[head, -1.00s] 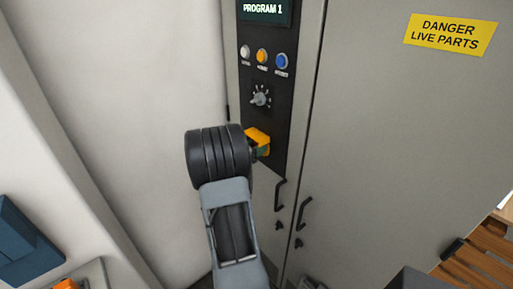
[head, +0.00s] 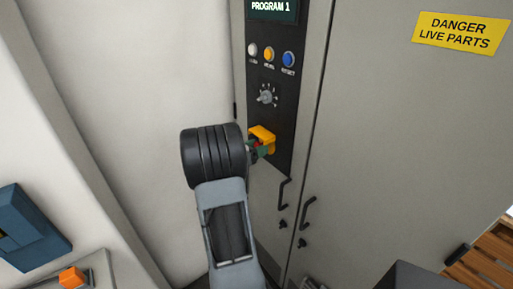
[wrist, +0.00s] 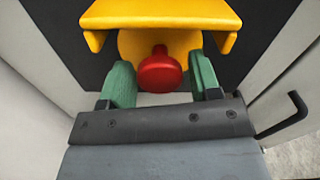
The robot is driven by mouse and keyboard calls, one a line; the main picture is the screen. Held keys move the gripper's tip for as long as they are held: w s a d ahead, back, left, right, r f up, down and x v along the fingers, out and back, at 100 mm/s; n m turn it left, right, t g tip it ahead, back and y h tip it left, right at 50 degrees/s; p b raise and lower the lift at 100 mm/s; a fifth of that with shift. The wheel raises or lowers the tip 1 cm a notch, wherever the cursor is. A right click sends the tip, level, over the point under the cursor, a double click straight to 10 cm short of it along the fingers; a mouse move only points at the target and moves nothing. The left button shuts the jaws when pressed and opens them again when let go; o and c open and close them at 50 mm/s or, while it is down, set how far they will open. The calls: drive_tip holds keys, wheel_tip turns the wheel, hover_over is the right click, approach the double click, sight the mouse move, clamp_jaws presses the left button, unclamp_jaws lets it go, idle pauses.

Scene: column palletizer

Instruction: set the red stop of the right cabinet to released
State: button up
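The red stop (wrist: 160,70) is a round red knob under a yellow guard (wrist: 160,14) on the cabinet's black panel. In the wrist view my gripper (wrist: 162,82) has its two green fingers apart, one on each side of the red knob, with visible gaps between them and it. In the head view the yellow guard (head: 263,135) is at the bottom of the panel, and my gripper (head: 258,150) is just in front of it. A little red shows there; my arm hides much of the stop.
Above the stop are a grey rotary selector (head: 267,96), white, yellow and blue buttons (head: 269,55), and a screen reading PROGRAM 1 (head: 272,7). Black door handles (head: 284,192) hang below. A yellow danger sign (head: 460,32) is at right. A blue box (head: 25,228) is at lower left.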

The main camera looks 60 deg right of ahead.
drive_tip(key=shift+o, duration=1)
drive_tip(key=b+v, duration=0.2)
drive_tip(key=v, duration=1.1)
drive_tip(key=shift+w+a, duration=0.15)
drive_tip(key=shift+a, duration=0.2)
